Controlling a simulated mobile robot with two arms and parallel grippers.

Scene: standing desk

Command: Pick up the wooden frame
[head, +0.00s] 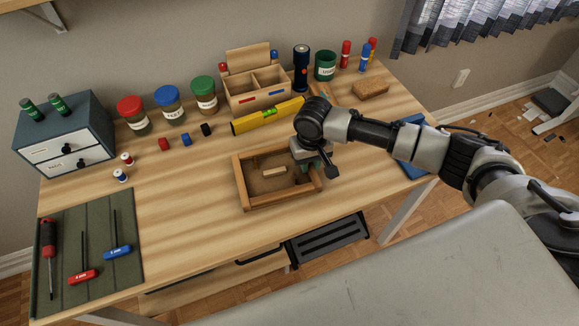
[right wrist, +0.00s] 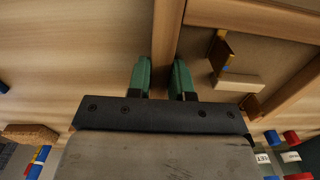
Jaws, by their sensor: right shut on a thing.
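The wooden frame (head: 241,186) is a shallow rectangular tray-like frame lying on the desk in the middle of the head view. A small light wooden block (head: 274,172) lies inside it. My right gripper (head: 307,167) is over the frame's right side. In the right wrist view, the green fingertips of this gripper (right wrist: 165,80) stand on either side of one bar of the frame (right wrist: 168,35) and are shut on it. The small block (right wrist: 240,84) also shows there. The arm hides part of the frame's right corner in the head view. My left gripper is out of view.
A yellow level (head: 252,121), a wooden organizer (head: 240,103) and lidded jars (head: 169,103) stand behind the frame. A brown brick-like block (head: 370,88) and a blue item (head: 408,168) lie to the right. A mat with tools (head: 70,210) lies left. The desk left of the frame is clear.

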